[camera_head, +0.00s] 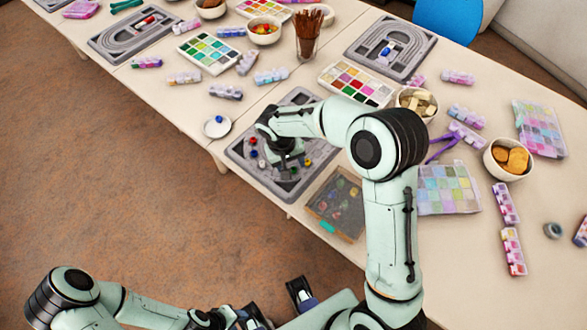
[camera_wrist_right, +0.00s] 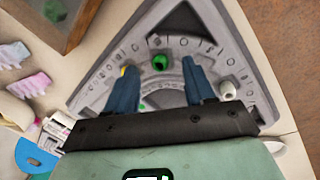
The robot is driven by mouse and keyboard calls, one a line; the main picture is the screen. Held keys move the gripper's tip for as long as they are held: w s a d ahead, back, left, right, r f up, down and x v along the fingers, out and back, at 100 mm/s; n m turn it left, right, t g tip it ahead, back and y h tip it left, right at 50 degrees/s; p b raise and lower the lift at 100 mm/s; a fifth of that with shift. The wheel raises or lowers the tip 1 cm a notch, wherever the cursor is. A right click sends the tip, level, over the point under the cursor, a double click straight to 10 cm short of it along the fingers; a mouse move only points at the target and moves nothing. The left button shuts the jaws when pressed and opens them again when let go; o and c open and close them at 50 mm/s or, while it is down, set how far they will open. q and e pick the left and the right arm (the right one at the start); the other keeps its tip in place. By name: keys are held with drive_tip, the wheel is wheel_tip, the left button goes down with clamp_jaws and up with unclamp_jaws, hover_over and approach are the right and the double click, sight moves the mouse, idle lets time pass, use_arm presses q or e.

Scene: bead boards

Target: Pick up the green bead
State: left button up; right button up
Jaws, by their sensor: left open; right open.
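A second green spot (camera_wrist_right: 141,106) shows lower between the fingers. In the head view my right gripper (camera_head: 287,160) is over the board (camera_head: 238,156), and its wrist hides the board's middle. My left gripper (camera_head: 272,304) is low in the picture, open and away from the table.
A white bead (camera_wrist_right: 228,89) lies beside the right finger in the wrist view. A dark tray (camera_head: 337,204) stands near the board at the table's front edge. A small white dish (camera_head: 217,127) is left of the board. Bowls, palettes and a cup of brown sticks (camera_head: 307,38) stand further back.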

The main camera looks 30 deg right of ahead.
drive_tip(key=shift+d+f, duration=0.2)
drive_tip(key=shift+f, duration=0.75)
drive_tip(key=shift+s, duration=0.15)
drive_tip(key=shift+f, duration=0.15)
clamp_jaws()
